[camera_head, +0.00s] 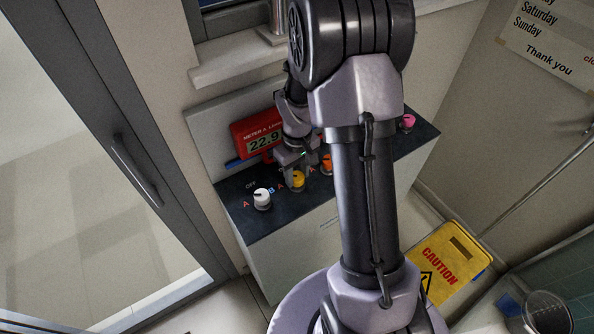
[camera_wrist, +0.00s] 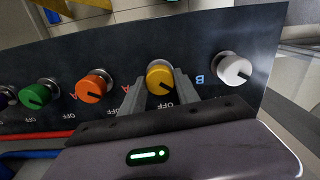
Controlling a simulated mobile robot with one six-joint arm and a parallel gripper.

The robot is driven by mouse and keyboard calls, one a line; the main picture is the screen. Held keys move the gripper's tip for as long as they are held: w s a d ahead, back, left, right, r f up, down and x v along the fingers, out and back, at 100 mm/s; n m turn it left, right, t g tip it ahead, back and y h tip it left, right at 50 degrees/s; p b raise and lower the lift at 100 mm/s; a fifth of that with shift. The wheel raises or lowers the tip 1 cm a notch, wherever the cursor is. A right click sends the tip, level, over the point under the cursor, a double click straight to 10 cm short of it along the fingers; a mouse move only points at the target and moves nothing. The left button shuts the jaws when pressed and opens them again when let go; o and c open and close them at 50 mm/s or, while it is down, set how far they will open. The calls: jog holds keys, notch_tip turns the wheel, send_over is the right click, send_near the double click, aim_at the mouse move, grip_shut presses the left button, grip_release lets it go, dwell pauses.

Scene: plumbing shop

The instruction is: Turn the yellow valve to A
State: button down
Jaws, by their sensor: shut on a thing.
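The yellow valve (camera_head: 298,181) is a round knob on the dark sloping panel (camera_head: 330,190), between a white knob and an orange knob. My gripper (camera_head: 294,168) reaches down to it from above. In the wrist view the yellow valve (camera_wrist: 159,74) sits between the two fingers of my gripper (camera_wrist: 159,92), which are shut on its sides. Its dark pointer mark slants toward the lower right there, near the right finger. A blue B shows between the yellow and white knobs. Part of the lettering around the yellow valve is hidden by the fingers.
Beside it are the white knob (camera_wrist: 234,70) and the orange knob (camera_wrist: 93,87); a green knob (camera_wrist: 38,95) is farther left. A red meter (camera_head: 258,134) stands behind the panel. A pink knob (camera_head: 407,121) is at its far end. A yellow caution sign (camera_head: 446,268) lies at lower right.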

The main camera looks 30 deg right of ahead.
aim_at(297, 176)
jog(key=shift+n+p, duration=0.3)
jog(key=shift+n, duration=0.6)
jog(key=c, duration=0.9)
grip_release()
notch_tip(297, 176, up, 18)
jog(key=p, duration=0.5)
jog(key=shift+f, duration=0.25)
